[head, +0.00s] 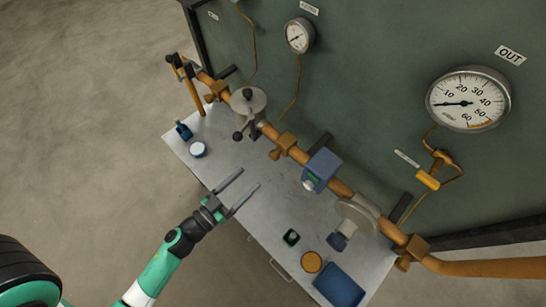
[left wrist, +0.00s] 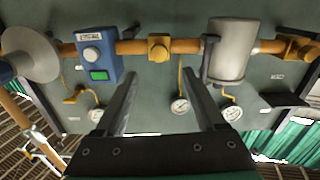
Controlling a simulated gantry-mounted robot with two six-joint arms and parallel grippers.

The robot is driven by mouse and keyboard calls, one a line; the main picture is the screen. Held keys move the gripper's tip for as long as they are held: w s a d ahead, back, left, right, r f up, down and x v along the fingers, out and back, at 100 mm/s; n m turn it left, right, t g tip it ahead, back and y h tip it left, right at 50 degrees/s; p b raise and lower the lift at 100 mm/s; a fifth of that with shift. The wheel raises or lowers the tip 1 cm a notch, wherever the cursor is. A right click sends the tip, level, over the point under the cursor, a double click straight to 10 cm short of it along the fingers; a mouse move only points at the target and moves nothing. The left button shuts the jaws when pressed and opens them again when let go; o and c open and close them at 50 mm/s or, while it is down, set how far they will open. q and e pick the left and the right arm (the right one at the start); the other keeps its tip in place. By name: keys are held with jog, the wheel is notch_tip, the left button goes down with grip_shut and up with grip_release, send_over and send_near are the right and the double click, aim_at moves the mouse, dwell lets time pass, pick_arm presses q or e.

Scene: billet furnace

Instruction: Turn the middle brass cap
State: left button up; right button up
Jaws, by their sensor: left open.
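The middle brass cap (head: 282,148) sits on the copper pipe between the grey cylinder (head: 247,105) and the blue box (head: 320,168). In the left wrist view the middle cap (left wrist: 158,47) lies ahead of the fingers, near the line between them. Another brass cap (head: 217,91) is at the pipe's far left end, and one more (head: 410,250) is at the right. My left gripper (head: 249,178) is open and empty, over the grey bench, in front of the middle cap and apart from it. My right gripper is not in view.
The grey bench (head: 232,155) bears a blue bottle (head: 184,131), a round jar (head: 198,150), an orange disc (head: 311,262) and a blue tray (head: 338,286). A grey disc (head: 356,217) stands on the pipe. Gauges (head: 468,100) hang on the green panel behind.

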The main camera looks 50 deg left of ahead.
aim_at(272, 157)
pick_arm(q)
jog(key=w, duration=1)
jog(key=shift+w+a, duration=0.35)
jog(key=shift+a, duration=0.05)
grip_shut()
